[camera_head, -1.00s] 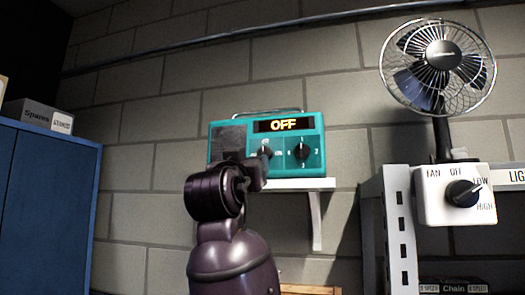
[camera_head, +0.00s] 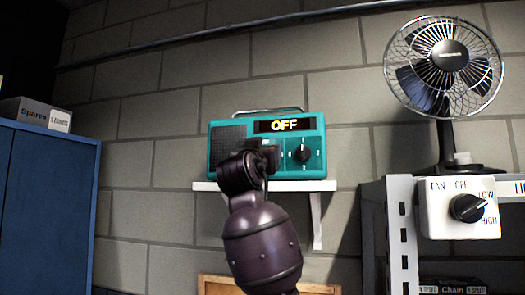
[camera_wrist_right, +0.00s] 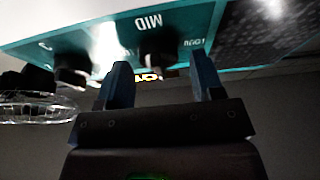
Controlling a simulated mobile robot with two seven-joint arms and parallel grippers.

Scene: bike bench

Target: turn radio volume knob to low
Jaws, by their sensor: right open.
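The teal radio (camera_head: 225,170) stands on a white wall shelf in the head view, its display (camera_head: 284,125) reading OFF. My right gripper (camera_head: 266,157) is in front of its left knob, which it hides there. In the right wrist view the radio front (camera_wrist_right: 100,35) is upside down. The volume knob (camera_wrist_right: 157,42), beside a MID label, is between and just beyond the fingertips of my open right gripper (camera_wrist_right: 160,72). I cannot tell whether the fingers touch it. Its pointer is not readable. My left gripper is not in view.
A second radio knob (camera_head: 303,151) with numbers around it is just right of my gripper. The white shelf (camera_head: 318,185) lies below the radio. A fan (camera_head: 446,60) and its control box (camera_head: 440,220) stand at the right. A blue cabinet (camera_head: 45,200) is at the left.

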